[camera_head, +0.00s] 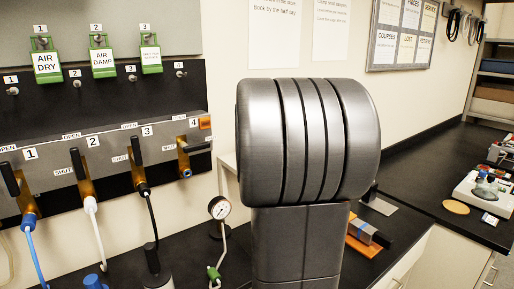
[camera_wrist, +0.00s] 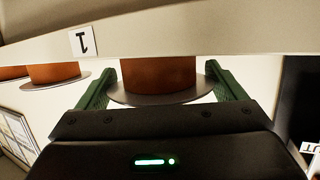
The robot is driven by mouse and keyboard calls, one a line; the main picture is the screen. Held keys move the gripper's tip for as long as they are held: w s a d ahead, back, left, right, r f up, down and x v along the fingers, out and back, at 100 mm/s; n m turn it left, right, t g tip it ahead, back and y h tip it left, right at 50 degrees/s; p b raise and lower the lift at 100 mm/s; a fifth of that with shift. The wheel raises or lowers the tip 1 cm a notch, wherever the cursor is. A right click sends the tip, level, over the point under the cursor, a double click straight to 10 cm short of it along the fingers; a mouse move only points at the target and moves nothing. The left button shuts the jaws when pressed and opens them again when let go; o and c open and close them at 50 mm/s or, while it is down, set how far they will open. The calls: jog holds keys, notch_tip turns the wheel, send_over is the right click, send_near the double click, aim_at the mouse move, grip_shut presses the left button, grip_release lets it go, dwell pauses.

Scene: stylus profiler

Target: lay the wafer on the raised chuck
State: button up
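In the wrist view, a thin grey disc (camera_wrist: 155,99), which looks like a wafer, lies against the end of an orange-brown post (camera_wrist: 158,73). The picture seems upside down. My gripper's (camera_wrist: 161,68) two green fingers stand wide apart, one at each side of this disc. Their inner faces are at or very near its rim; I cannot tell whether they press on it. In the head view my gripper does not show, and a large grey rounded body, probably my own arm, hides the middle. I cannot make out the raised chuck in either view.
In the head view, numbered valves (camera_head: 85,175) and a gauge (camera_head: 220,208) are at the left. The dark bench at right has free room (camera_head: 425,165).

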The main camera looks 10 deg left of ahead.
jog(key=shift+c, duration=0.5)
jog(key=shift+r, duration=0.1)
notch_tip(320, 180, up, 10)
jog(key=p, duration=0.8)
jog(key=shift+p, duration=0.3)
